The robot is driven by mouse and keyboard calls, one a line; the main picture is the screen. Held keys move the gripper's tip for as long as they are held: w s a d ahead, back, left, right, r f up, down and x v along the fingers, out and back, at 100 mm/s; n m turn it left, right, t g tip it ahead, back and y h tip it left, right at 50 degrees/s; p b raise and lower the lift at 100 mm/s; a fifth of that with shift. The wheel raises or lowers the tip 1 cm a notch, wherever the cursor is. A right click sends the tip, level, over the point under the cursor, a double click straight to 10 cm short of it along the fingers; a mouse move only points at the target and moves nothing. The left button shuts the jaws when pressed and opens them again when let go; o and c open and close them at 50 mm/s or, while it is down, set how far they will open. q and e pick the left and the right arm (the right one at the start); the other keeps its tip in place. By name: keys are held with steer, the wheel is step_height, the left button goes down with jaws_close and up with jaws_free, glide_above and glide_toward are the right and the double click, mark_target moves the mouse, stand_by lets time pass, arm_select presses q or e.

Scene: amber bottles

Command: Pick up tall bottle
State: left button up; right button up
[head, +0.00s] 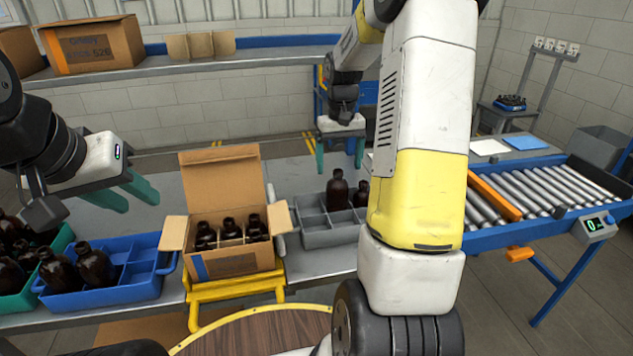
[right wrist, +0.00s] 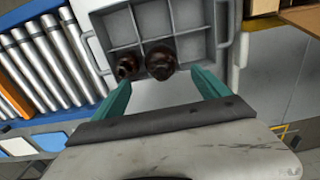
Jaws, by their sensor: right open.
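A dark amber bottle (head: 337,190) stands upright in the grey divided crate (head: 318,238); it rises higher in the picture than a second amber bottle (head: 361,194) beside it, which my right arm partly hides. In the right wrist view the larger bottle (right wrist: 160,63) and the smaller one (right wrist: 127,66) are seen from above in adjacent cells. My right gripper (head: 340,158) is open and empty, above and behind the bottles; its teal fingers also show in the right wrist view (right wrist: 163,90). My left gripper (head: 143,206) is open and empty above the blue crate.
A cardboard box (head: 230,263) with several bottles stands left of the grey crate on a yellow stand. A blue crate (head: 110,295) and a green crate (head: 22,300) at the left hold bottles. A roller conveyor (head: 545,190) lies at the right. A shelf (head: 200,66) runs behind.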

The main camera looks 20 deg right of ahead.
mark_target(338, 182)
steer(key=f, duration=0.6)
steer(key=shift+s+a, duration=0.25)
steer(key=shift+s, duration=0.15)
jaws_close()
